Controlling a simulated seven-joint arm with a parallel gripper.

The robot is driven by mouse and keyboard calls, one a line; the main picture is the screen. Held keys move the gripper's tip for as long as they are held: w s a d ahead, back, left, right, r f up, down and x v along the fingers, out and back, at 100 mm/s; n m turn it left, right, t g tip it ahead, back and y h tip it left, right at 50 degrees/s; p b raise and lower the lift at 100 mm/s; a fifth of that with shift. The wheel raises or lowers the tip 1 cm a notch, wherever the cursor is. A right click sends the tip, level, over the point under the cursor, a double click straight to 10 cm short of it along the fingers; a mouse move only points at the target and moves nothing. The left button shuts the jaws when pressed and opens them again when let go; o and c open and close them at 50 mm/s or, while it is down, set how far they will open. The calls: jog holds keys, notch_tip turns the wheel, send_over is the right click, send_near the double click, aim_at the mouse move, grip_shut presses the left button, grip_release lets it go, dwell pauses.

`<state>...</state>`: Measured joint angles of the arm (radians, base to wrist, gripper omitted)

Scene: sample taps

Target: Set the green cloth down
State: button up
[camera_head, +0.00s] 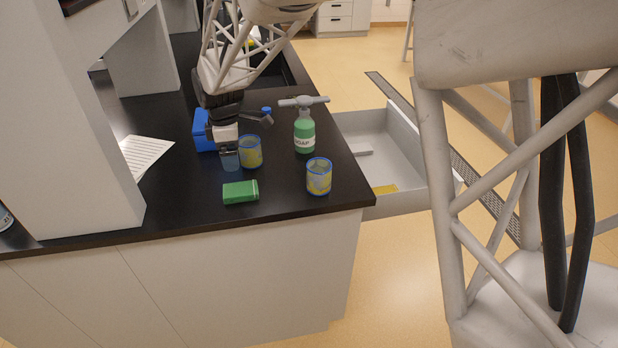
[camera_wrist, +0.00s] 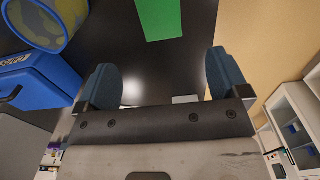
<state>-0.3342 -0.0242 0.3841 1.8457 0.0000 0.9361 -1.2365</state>
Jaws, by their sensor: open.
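The green cloth (camera_head: 240,191) is a small folded block lying on the black countertop (camera_head: 190,207), near its front edge. It also shows at the top of the wrist view (camera_wrist: 160,18), beyond the fingertips and apart from them. My gripper (camera_head: 230,160) is above the counter, just behind the cloth in the head view. In the wrist view its two blue fingers (camera_wrist: 165,75) are spread wide with nothing between them.
A patterned blue-and-yellow cup (camera_head: 250,152) stands close beside my gripper; another (camera_head: 319,177) stands near the right corner. A green soap bottle (camera_head: 304,134) and a blue box (camera_head: 203,131) stand behind. An open drawer (camera_head: 400,150) juts out right. Paper (camera_head: 143,152) lies left.

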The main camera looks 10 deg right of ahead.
jog(key=shift+d, duration=0.1)
jog(key=s+d+r+m+t, duration=0.1)
jog(key=s+d+r+m, duration=0.25)
jog(key=s+d, duration=0.35)
jog(key=s+d+r+m, duration=0.3)
jog(key=s+d+m, duration=0.2)
jog(key=s, duration=0.4)
jog(key=s+d+r+m+t, duration=0.1)
jog(key=s+d+r+m, duration=0.3)
jog(key=s+d, duration=0.35)
jog(key=s+d+f+m, duration=0.2)
jog(key=s+m, duration=0.3)
jog(key=s, duration=0.7)
jog(key=shift+d+m+t, duration=0.3)
jog(key=shift+d+m, duration=0.05)
jog(key=shift+d, duration=0.3)
